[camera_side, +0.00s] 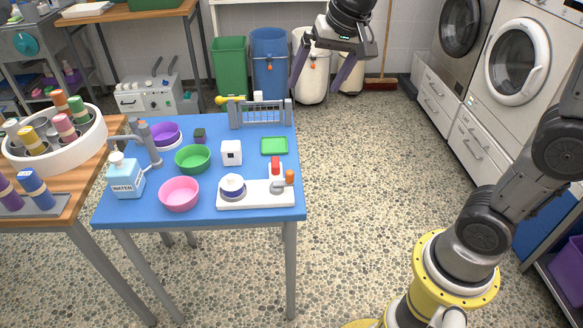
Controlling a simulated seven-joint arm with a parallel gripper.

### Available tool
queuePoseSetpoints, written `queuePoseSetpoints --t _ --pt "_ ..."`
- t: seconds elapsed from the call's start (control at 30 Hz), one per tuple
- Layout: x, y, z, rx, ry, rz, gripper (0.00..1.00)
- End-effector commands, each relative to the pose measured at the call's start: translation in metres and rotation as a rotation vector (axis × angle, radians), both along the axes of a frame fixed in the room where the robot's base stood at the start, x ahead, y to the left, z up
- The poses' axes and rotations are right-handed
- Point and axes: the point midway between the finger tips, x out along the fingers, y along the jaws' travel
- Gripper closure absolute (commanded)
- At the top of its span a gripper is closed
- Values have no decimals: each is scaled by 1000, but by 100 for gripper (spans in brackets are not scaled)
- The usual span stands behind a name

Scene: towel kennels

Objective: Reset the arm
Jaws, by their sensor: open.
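My gripper (330,68) hangs at the top of the side view, beyond the back right corner of the blue table. Its two long purple-grey fingers are spread wide apart, with nothing between them. It is in the air in front of the cream bin and apart from everything on the table. My arm's base stands at the lower right, and part of the arm is outside the picture.
The blue table (215,213) bears a pink bowl (179,194), green bowl (192,158), purple bowl (166,136), water bottle (124,177), white board (255,201), green tray (274,146) and grey rack (262,114). The pebbled floor (370,170) right of it is clear.

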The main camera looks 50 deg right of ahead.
Motion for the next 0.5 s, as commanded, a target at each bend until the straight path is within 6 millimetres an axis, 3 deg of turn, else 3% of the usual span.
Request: queuePoseSetpoints --t 0.1,0.23,0.4,0.5 --pt "-51 1 16 -32 -63 73 0" --pt "-104 2 17 -79 -115 169 0" --pt "-164 3 -5 -154 -153 309 0" --pt "-189 3 -25 -196 -148 395 0"
